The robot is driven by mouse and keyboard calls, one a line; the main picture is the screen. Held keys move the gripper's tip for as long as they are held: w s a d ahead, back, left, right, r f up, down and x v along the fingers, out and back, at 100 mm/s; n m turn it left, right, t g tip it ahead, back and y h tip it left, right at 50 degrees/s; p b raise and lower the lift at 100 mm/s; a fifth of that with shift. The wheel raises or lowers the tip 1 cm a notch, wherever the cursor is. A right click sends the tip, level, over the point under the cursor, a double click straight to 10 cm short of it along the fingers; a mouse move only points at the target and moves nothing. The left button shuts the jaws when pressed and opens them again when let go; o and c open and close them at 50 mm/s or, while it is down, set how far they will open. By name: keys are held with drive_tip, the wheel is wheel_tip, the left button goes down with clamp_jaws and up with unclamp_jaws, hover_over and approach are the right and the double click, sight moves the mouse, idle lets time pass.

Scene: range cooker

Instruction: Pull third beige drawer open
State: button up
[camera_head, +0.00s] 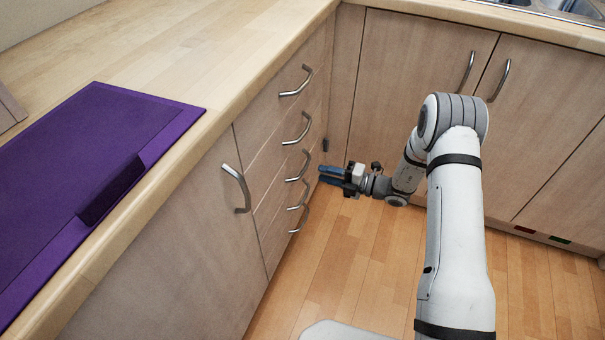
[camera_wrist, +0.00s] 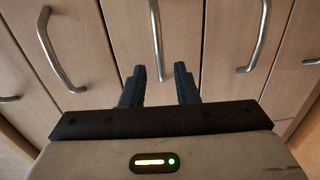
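The third beige drawer (camera_head: 272,185) is in the stack of drawers at the centre of the head view, its front flush with the others. Its curved metal handle (camera_head: 299,168) is the middle one of several. In the wrist view the drawers look like upright strips, and the middle handle (camera_wrist: 157,42) lies ahead, lined up with the gap between my fingers. My gripper (camera_head: 321,174) points left at the drawer fronts, just right of the handles. In the wrist view its two dark fingers (camera_wrist: 159,72) are apart with a gap between them. I cannot tell whether the fingertips reach around the handle.
Neighbouring drawer handles (camera_wrist: 57,52) (camera_wrist: 258,40) flank the fingers. A cupboard door with a handle (camera_head: 237,188) is left of the stack. More cupboards (camera_head: 410,65) stand at the back right. A purple panel (camera_head: 90,150) lies on the worktop. The wooden floor (camera_head: 345,245) is clear before the drawers.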

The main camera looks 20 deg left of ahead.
sight(305, 168)
drive_tip(key=a, duration=0.2)
drive_tip(key=a+b, duration=0.1)
drive_tip(key=a, duration=0.2)
drive_tip(key=a+b, duration=0.1)
drive_tip(key=a, duration=0.1)
drive_tip(key=shift+w+a+f, duration=0.15)
drive_tip(key=shift+w+f, duration=0.1)
clamp_jaws()
